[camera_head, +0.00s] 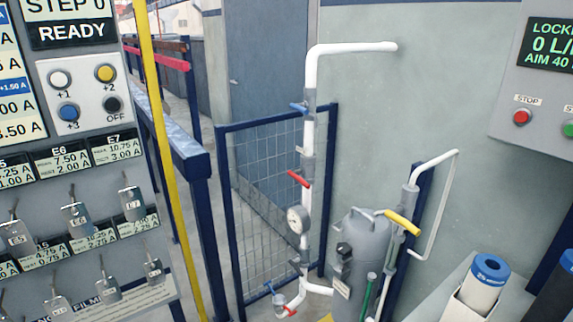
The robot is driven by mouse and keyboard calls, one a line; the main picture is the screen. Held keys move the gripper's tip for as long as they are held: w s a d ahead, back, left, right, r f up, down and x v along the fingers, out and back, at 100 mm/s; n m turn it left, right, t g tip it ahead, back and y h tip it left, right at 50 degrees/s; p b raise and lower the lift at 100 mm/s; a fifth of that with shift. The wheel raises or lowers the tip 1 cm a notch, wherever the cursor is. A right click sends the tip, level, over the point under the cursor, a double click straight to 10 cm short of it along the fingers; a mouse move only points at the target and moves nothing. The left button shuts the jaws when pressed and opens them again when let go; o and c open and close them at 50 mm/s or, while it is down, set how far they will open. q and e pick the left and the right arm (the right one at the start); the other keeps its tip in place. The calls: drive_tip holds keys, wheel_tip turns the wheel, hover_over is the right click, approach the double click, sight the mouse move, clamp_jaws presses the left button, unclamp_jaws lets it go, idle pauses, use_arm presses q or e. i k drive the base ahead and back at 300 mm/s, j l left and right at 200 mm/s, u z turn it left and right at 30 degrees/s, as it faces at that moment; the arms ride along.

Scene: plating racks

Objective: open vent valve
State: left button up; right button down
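Neither of my grippers is in view. A white vertical pipe (308,135) carries a blue lever (299,107) near its top and a red lever (298,178) below. A round gauge (297,219) sits lower on it. At the bottom are a small blue lever (269,287) and a red handle (290,311). A grey tank (359,255) stands to the right, with a black knob (344,249) on its front. A yellow handle (402,221) and a green handle (369,292) are beside the tank. No label tells me which one is the vent valve.
A blue mesh fence (262,172) stands behind the pipe. A grey panel (80,150) with buttons and hanging tags fills the left, next to a yellow post (163,130). At right are a control box (507,85) and a blue-topped white cylinder (484,284).

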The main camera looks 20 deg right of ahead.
sight(394, 216)
drive_tip(key=z, duration=1.25)
